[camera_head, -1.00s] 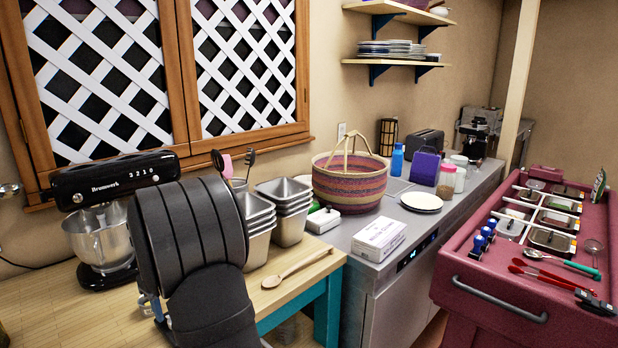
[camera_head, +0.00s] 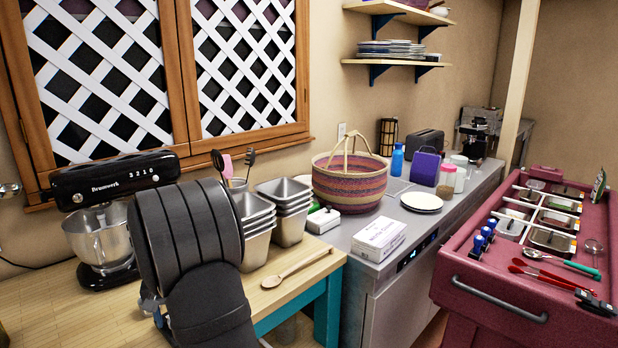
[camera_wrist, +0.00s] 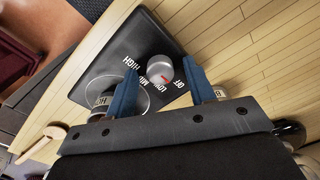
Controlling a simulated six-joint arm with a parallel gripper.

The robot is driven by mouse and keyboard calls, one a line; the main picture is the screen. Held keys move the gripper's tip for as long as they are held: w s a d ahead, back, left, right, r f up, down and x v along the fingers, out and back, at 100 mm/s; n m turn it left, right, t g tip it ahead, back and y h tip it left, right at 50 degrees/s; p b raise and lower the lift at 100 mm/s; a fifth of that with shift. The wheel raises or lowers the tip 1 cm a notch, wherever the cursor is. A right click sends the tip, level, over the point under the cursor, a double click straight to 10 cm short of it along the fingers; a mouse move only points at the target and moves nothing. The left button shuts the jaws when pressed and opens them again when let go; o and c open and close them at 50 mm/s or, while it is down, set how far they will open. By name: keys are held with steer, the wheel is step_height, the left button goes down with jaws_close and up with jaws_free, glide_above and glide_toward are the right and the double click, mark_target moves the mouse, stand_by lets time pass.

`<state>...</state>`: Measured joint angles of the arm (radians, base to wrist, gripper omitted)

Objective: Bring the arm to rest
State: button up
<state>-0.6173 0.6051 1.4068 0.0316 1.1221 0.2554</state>
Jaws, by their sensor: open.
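My gripper (camera_wrist: 163,92) shows in the wrist view with its two blue fingers spread wide and nothing between them. Past the fingertips is a black plate with a grey knob (camera_wrist: 160,71) and the words HIGH and LOW, lying on the wooden counter (camera_wrist: 240,45). In the head view my dark arm stands at the left front, over the wooden counter (camera_head: 35,310). The arm hides most of my gripper there; only a small blue and grey part shows at its left edge.
A stand mixer (camera_head: 103,235) is left of my arm. Steel pans (camera_head: 290,225) and a wooden spoon (camera_head: 297,267) are close on its right. A woven basket (camera_head: 349,190) and a white box (camera_head: 378,239) stand on the steel counter. A red cart (camera_head: 480,272) is at right.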

steer(key=m, duration=0.8)
stand_by(0.4)
